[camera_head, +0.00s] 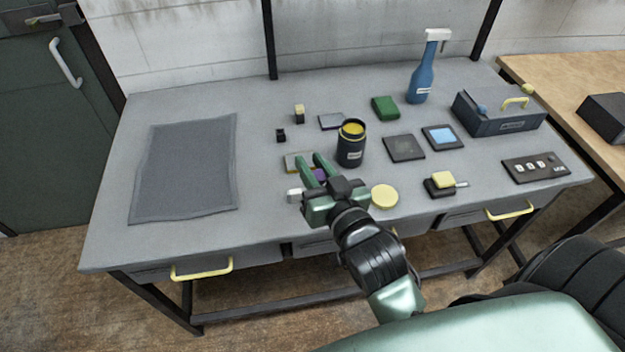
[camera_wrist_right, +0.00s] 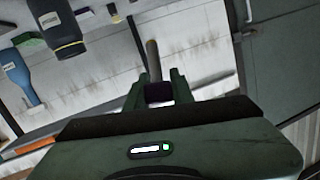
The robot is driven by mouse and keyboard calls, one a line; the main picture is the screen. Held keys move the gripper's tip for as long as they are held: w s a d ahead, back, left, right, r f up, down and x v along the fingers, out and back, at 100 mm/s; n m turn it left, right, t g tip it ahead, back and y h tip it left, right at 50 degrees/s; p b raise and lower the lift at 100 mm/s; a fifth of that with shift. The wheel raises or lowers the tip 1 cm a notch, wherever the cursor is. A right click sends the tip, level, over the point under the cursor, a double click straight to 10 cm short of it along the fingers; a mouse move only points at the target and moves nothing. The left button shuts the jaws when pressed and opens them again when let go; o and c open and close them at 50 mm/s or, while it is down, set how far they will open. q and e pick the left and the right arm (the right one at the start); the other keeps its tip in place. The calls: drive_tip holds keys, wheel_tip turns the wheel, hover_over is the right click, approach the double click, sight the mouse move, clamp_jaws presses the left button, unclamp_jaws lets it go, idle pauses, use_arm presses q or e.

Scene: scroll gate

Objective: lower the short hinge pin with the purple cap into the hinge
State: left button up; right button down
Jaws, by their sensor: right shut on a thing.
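My right gripper (camera_head: 310,160) is over the front middle of the grey workbench. It is shut on the pin's purple cap (camera_head: 320,175), which shows between the green fingers. In the right wrist view the dark purple cap (camera_wrist_right: 158,93) sits between the fingertips (camera_wrist_right: 161,78). A brownish pin shaft (camera_wrist_right: 153,60) sticks out beyond them. A small grey and yellow plate (camera_head: 292,163) lies by the fingertips, partly hidden behind them. I cannot tell for sure which thing is the hinge. My left gripper is not in view.
A dark jar with a yellow rim (camera_head: 351,148) stands just right of the fingers. A round yellow lid (camera_head: 384,196) lies right of the gripper. A blue spray bottle (camera_head: 421,80) and a grey toolbox (camera_head: 500,112) stand at the right. A dark mat (camera_head: 185,165) covers the left.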

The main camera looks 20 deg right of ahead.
use_arm(q)
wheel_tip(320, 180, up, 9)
drive_tip(key=p, duration=0.8)
use_arm(e)
drive_tip(key=shift+w+d+f+m+g+h+b, duration=0.1)
drive_tip(key=shift+w+d+f+g+h+b, duration=0.6)
drive_tip(key=shift+w+f, duration=1)
drive_tip(key=shift+w+d+f+m+g+h+b, duration=0.1)
drive_tip(key=shift+w+d+f+g+h+b, duration=0.25)
drive_tip(key=shift+w+d+f+b, duration=1.3)
drive_tip(key=shift+w+d+f+m+g+h+p, duration=0.1)
drive_tip(key=shift+w+d+f+g+h, duration=0.55)
drive_tip(key=shift+f, duration=1.75)
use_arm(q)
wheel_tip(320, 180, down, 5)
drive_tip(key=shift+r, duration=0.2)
use_arm(e)
drive_tip(key=shift+w+d+y, duration=0.1)
drive_tip(key=shift+w+y, duration=0.2)
drive_tip(key=shift+w, duration=0.1)
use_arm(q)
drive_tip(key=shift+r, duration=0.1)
use_arm(e)
drive_tip(key=shift+f, duration=0.25)
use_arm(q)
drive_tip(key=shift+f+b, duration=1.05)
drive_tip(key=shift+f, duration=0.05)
use_arm(e)
drive_tip(key=shift+f, duration=1.5)
